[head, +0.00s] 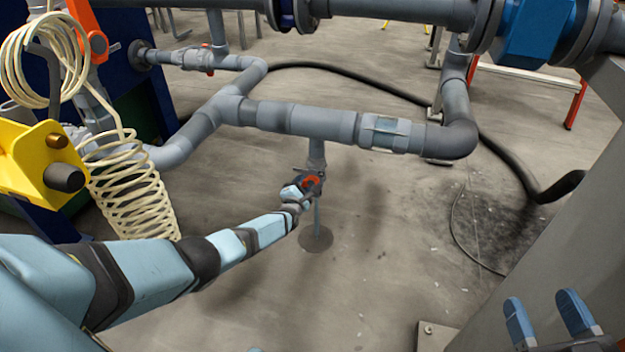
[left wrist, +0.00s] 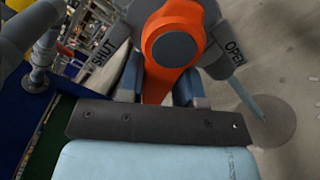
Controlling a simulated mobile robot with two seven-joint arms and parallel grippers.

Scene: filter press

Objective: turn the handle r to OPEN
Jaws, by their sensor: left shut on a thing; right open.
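The orange handle r (head: 312,182) sits on a small grey valve (head: 316,165) below the horizontal grey pipe, near the middle of the head view. In the left wrist view the handle (left wrist: 172,50) is large, with its lever pointing down the picture between the SHUT label (left wrist: 103,52) on the left and the OPEN label (left wrist: 235,53) on the right. My left gripper (head: 300,192) is shut on the lever; its blue fingers (left wrist: 159,88) show on either side of it. My right gripper (head: 545,304) is open and empty at the bottom right, apart from the valve.
Grey pipes (head: 290,117) run above and behind the valve. A cream coiled hose (head: 125,190) and a yellow block (head: 25,165) stand left, close to my left arm. A grey slanted surface (head: 560,210) is on the right. A black hose (head: 400,97) lies across the floor.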

